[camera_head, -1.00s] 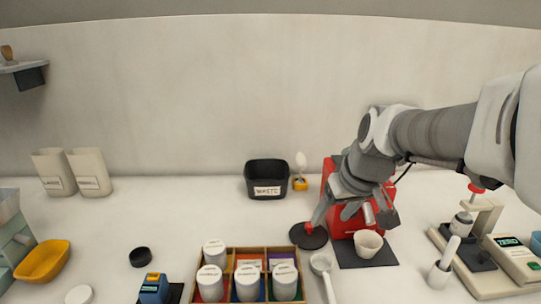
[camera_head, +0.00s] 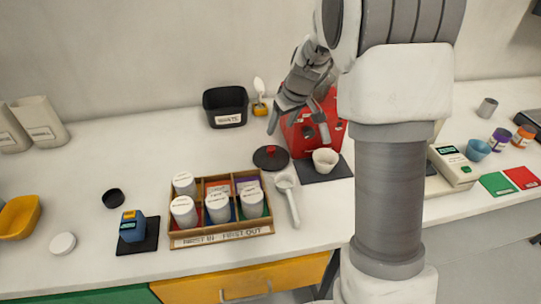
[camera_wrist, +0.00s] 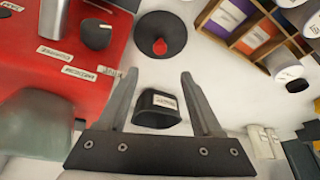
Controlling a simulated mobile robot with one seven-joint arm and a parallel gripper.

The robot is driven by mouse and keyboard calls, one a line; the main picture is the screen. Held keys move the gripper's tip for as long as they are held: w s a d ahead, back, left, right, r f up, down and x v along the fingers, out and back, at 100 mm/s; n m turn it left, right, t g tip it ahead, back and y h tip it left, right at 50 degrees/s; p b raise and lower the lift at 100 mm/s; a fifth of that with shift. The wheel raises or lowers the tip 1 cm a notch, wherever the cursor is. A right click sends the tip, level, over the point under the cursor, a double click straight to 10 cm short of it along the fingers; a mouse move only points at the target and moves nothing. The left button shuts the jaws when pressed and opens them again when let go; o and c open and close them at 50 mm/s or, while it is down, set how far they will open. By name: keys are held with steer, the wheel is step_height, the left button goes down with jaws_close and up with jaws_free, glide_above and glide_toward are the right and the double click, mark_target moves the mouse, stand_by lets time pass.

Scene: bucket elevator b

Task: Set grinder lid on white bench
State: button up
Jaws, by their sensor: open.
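The grinder lid (camera_head: 270,158), a dark round disc with a red knob, lies flat on the white bench (camera_head: 140,170), knob up. It is just left of the red grinder (camera_head: 313,130) and apart from it. It also shows in the wrist view (camera_wrist: 160,38), beyond the fingertips. My gripper (camera_head: 298,128) is open and empty, raised above the lid and in front of the grinder. Both spread fingers show in the wrist view (camera_wrist: 160,75), with nothing held between them. My arm covers part of the bench to the right.
A black waste bin (camera_head: 226,107) stands behind the lid. A white cup (camera_head: 325,160) sits on a dark mat in front of the grinder. A white scoop (camera_head: 288,195) and a wooden tray of jars (camera_head: 170,229) are in front. The bench left of the bin is clear.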

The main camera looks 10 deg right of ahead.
mark_target(271, 148)
steer(key=x, duration=1.4)
steer(key=shift+d, duration=0.1)
steer(key=shift+r, duration=0.1)
jaws_close()
